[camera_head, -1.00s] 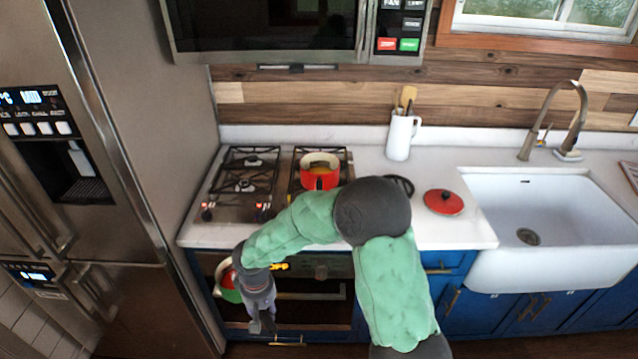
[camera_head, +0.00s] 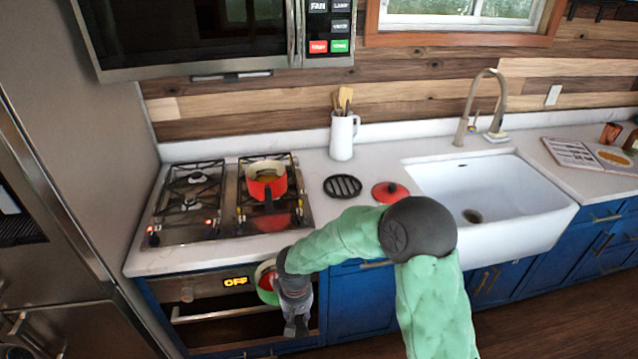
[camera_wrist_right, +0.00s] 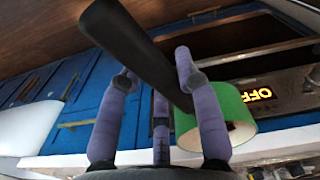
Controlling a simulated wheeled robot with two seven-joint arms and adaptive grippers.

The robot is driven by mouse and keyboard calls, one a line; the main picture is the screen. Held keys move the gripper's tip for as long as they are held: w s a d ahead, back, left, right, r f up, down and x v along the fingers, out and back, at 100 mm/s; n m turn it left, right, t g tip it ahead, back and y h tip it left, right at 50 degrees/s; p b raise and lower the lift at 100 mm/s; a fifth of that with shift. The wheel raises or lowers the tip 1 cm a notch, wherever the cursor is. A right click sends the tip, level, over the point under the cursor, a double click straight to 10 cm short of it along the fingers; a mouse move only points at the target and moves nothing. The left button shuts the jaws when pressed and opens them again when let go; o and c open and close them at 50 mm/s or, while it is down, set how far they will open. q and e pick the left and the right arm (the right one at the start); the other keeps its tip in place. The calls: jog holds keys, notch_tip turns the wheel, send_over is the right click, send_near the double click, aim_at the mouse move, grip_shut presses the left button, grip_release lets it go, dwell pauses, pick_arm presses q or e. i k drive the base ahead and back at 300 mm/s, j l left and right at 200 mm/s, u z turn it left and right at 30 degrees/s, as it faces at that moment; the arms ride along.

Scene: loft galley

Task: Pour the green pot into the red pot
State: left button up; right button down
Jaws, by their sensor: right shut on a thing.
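The green pot (camera_head: 267,296) hangs in front of the oven, below the counter's front edge. It is partly hidden by my right gripper (camera_head: 296,325). Its pale inside shows something red. In the right wrist view, the green pot (camera_wrist_right: 243,106) lies beyond the fingers, and its dark handle (camera_wrist_right: 140,45) runs between them. My right gripper (camera_wrist_right: 154,70) is shut on that handle. The red pot (camera_head: 264,187) stands upright on the right side of the gas hob, with a yellowish content. The green pot is apart from it, lower and nearer to me. My left gripper is out of view.
A gas hob (camera_head: 183,207) sits in the white counter (camera_head: 335,215). A black trivet (camera_head: 342,186), a red lid (camera_head: 390,192) and a white utensil jug (camera_head: 342,138) stand right of it. The sink (camera_head: 490,190) is further right. The microwave (camera_head: 190,35) overhangs the hob.

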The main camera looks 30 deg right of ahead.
aim_at(266, 178)
jog(key=j+z, duration=0.45)
jog(key=z, duration=0.25)
jog(key=j+z, duration=0.3)
jog(key=j, duration=0.55)
